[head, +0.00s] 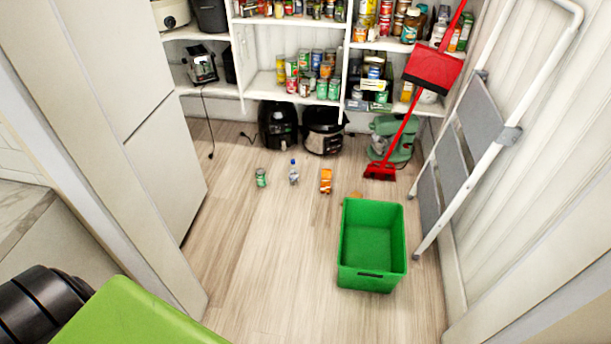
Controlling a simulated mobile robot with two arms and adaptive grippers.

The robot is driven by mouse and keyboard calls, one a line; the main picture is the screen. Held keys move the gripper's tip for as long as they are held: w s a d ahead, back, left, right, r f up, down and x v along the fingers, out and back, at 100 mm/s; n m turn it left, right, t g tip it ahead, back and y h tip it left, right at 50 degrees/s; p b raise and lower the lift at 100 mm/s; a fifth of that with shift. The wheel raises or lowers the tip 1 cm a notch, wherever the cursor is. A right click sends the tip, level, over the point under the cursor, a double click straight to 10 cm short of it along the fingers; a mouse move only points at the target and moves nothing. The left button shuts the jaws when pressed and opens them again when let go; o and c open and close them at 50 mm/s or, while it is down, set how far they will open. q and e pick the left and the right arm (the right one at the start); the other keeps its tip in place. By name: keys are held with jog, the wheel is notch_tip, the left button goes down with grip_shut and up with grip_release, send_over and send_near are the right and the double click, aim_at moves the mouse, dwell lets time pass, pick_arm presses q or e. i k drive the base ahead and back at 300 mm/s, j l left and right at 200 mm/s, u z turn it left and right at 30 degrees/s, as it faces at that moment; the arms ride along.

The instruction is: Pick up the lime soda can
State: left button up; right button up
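A small green can (261,177), which looks like the lime soda can, stands upright on the wooden floor in the middle of the pantry. It is the leftmost of a short row of items. Its label is too small to read. Similar green cans (328,88) stand on the middle shelf at the back. Neither gripper shows in the head view. A black and green part of my own body fills the lower left corner.
A clear bottle with a blue cap (293,172) and an orange carton (326,181) stand right of the can. A green crate (372,283) sits nearer, at right. A stepladder (470,150) and red broom (381,171) lean at right. Floor in front of the can is clear.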

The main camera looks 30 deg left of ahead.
aim_at(262, 181)
jog(key=j+z, duration=0.1)
jog(key=z, duration=0.35)
jog(key=i+j+z, duration=0.1)
jog(key=z, duration=0.4)
jog(key=j+z, duration=0.15)
jog(key=z, duration=0.3)
jog(key=i+j+z, duration=0.15)
jog(key=j, duration=0.35)
jog(key=j+z, duration=0.1)
jog(key=j, duration=2.5)
